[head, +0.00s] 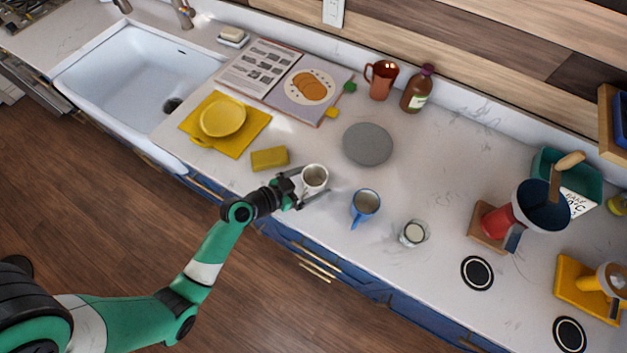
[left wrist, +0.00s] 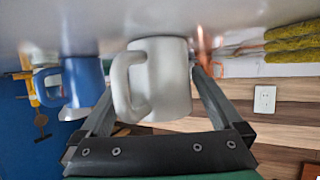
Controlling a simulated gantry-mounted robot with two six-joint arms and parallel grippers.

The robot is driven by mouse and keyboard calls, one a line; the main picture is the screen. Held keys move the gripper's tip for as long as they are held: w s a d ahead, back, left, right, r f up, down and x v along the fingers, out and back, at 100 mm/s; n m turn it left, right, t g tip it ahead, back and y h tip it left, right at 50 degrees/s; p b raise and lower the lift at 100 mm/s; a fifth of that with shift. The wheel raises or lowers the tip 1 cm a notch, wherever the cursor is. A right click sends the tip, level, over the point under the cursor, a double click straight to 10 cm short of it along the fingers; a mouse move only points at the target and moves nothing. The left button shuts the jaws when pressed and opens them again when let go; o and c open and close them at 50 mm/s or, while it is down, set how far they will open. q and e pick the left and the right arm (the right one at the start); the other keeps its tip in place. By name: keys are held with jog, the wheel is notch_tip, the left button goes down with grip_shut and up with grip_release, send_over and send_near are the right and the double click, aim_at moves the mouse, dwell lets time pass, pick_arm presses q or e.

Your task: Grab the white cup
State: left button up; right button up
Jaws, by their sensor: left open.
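The white cup (head: 315,176) stands upright near the front edge of the counter. My left gripper (head: 311,184) is open, with its fingers reaching along either side of the cup. In the left wrist view, which looks upside down, the white cup (left wrist: 168,78) sits between the two open fingers, its handle toward the left finger. I cannot tell whether either finger touches it. My right gripper is not in view.
A blue mug (head: 365,205) stands just right of the white cup, and a glass (head: 414,233) stands beyond it. A yellow sponge (head: 269,158) lies to the left. A grey round plate (head: 367,144) lies behind. Bare counter separates these things.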

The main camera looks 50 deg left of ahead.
pick_arm(q)
jog(key=c, duration=1.3)
jog(key=shift+c, duration=0.2)
notch_tip(320, 180, up, 3)
jog(key=shift+f+p, duration=0.1)
jog(key=shift+p, duration=0.5)
jog(key=s+d+r+p, duration=0.4)
jog(key=s+d+r, duration=0.3)
jog(key=s+r, duration=0.3)
jog(key=shift+s+d, duration=0.25)
jog(key=shift+s, duration=0.7)
